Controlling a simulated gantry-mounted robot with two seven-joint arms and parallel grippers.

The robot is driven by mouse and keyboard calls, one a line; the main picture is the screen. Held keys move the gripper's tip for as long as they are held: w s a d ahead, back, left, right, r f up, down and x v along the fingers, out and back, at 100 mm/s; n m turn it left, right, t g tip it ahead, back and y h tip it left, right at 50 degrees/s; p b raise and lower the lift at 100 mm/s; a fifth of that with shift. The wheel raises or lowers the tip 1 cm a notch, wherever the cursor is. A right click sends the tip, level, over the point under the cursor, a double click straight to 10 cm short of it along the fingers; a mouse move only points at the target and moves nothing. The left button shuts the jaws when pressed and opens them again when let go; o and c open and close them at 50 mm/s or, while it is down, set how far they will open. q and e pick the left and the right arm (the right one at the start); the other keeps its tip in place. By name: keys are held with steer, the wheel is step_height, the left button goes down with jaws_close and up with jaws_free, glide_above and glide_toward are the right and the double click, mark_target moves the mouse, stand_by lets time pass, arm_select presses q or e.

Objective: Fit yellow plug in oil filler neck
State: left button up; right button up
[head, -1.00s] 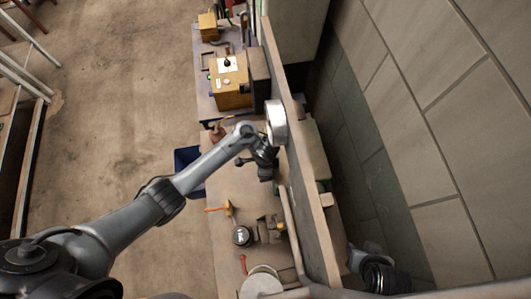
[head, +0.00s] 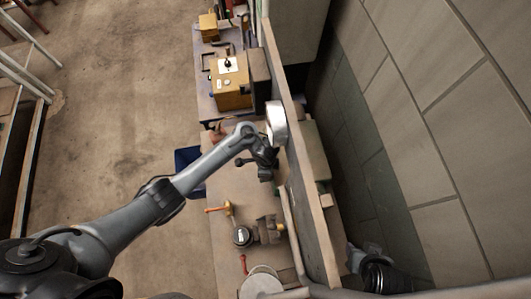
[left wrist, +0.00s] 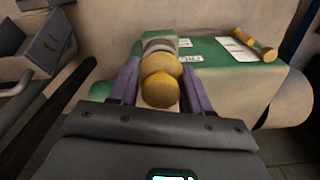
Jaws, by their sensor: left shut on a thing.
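My left gripper (head: 265,172) is over the bench beside the upright board in the head view. In the left wrist view its two purple fingers (left wrist: 162,78) are shut on the yellow plug (left wrist: 160,92), one on each side. A grey ring (left wrist: 160,46), which looks like the oil filler neck, lies just beyond the plug, in line with it. The plug hides part of this ring, and I cannot tell whether they touch or how deep the plug sits. My right gripper is not in view.
A green surface (left wrist: 215,48) with white labels lies behind the plug; a yellow-handled piece (left wrist: 255,44) rests on it. The upright board (head: 308,205) runs close beside my left gripper.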

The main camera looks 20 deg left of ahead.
arm_select(q)
steer(key=shift+f+b, duration=0.35)
steer(key=shift+f, duration=0.15)
steer(key=shift+s+a+f, duration=0.1)
steer(key=shift+f, duration=0.1)
stand_by(0.6)
